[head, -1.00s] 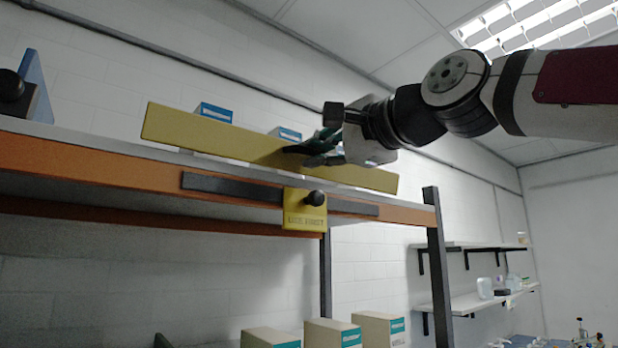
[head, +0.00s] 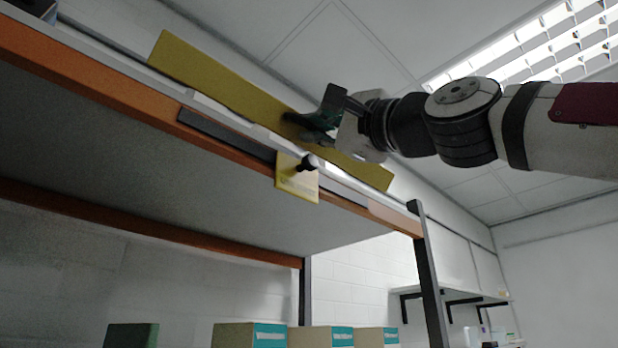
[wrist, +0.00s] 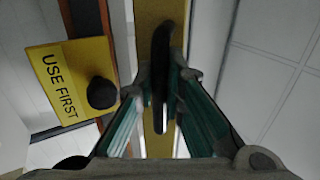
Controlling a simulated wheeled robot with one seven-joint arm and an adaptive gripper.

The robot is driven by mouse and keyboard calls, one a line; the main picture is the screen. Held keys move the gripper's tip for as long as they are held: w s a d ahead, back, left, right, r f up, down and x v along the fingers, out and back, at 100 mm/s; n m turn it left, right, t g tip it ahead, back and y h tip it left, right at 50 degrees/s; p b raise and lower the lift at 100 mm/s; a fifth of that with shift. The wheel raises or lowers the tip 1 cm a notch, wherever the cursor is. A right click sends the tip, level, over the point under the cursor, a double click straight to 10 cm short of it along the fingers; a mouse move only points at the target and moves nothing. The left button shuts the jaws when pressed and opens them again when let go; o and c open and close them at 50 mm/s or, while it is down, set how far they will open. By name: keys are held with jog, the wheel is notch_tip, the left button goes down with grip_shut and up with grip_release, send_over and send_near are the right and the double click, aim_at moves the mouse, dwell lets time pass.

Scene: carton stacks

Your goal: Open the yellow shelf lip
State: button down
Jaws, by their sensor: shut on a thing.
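The yellow shelf lip (head: 215,85) is a long flat board standing along the front edge of the upper shelf. In the wrist view the lip (wrist: 150,15) runs up the middle, behind my gripper. My gripper (head: 312,122) is at the lip's right half. In the wrist view my gripper (wrist: 165,82) has its green fingers closed around a black handle (wrist: 161,60) in front of the lip. The fingers hide part of the handle and its mounting.
A yellow "USE FIRST" tag (head: 297,180) with a black knob (head: 309,162) sits on a dark rail (head: 225,135) just below the lip. Cartons (head: 250,335) stand lower down. A dark post (head: 430,270) is at the right. Ceiling is above.

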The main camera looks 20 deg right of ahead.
jog(key=shift+f+t+y+b, duration=0.4)
jog(key=shift+f+t+b, duration=0.7)
jog(key=shift+b, duration=2.75)
jog(key=shift+r+t+b, duration=0.25)
jog(key=shift+t+b, duration=0.35)
jog(key=shift+b, duration=0.9)
